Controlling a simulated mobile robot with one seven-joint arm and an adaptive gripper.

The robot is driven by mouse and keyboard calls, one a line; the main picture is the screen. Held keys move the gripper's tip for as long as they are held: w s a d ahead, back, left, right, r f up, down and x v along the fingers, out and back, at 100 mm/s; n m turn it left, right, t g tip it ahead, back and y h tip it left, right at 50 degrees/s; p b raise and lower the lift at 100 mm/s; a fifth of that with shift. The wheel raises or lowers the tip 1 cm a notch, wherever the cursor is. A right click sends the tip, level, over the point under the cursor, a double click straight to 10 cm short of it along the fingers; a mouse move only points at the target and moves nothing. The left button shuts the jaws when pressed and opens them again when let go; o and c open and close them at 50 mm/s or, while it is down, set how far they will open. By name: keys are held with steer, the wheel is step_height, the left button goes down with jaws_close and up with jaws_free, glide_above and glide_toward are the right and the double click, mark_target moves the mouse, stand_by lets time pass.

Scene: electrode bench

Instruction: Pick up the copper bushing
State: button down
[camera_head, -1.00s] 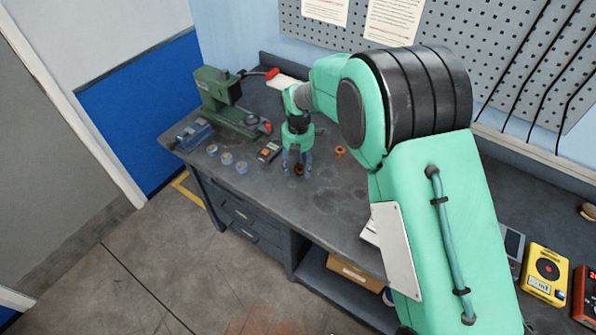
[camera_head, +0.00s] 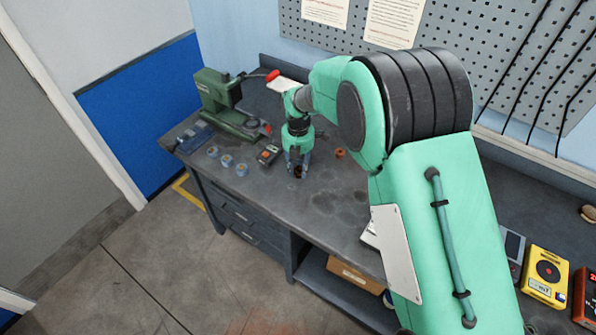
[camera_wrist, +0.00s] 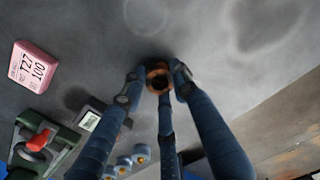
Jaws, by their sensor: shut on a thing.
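A small copper-coloured bushing (camera_wrist: 158,77) with a dark hole sits between my fingertips in the wrist view. In the head view it is a small dark brown shape (camera_head: 298,171) at the tips of my gripper (camera_head: 297,170), near the bench's front edge. My gripper's blue fingers (camera_wrist: 153,85) are closed around it from several sides. I cannot tell whether it touches the bench top. Another small orange-copper piece (camera_head: 340,153) stands apart on the bench, right of my gripper.
Left of my gripper are a small dark box (camera_head: 268,154) with an orange top, several blue-and-tan round pieces (camera_head: 227,160), a green machine (camera_head: 220,100) and a blue vise (camera_head: 195,136). A pink labelled block (camera_wrist: 33,66) shows in the wrist view.

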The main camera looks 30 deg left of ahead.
mark_target(299, 171)
steer(key=shift+r, duration=0.15)
steer(key=shift+r, duration=0.55)
steer(key=shift+s+d+r+p, duration=0.15)
steer(key=shift+r+p, duration=0.15)
steer(key=shift+r, duration=0.3)
steer(key=shift+s+d+r+p, duration=0.1)
steer(key=shift+r+p, duration=0.15)
steer(key=shift+r, duration=0.35)
steer(key=s+d, duration=0.3)
steer(key=s+d+p, duration=0.1)
steer(key=s+d, duration=0.3)
steer(key=s+d+r, duration=0.1)
steer(key=s+d, duration=0.2)
steer(key=d, duration=0.1)
steer(key=shift+s+d+r+p, duration=0.1)
steer(key=shift+s+d+p, duration=0.05)
steer(key=shift+p, duration=0.2)
steer(key=shift+r, duration=0.1)
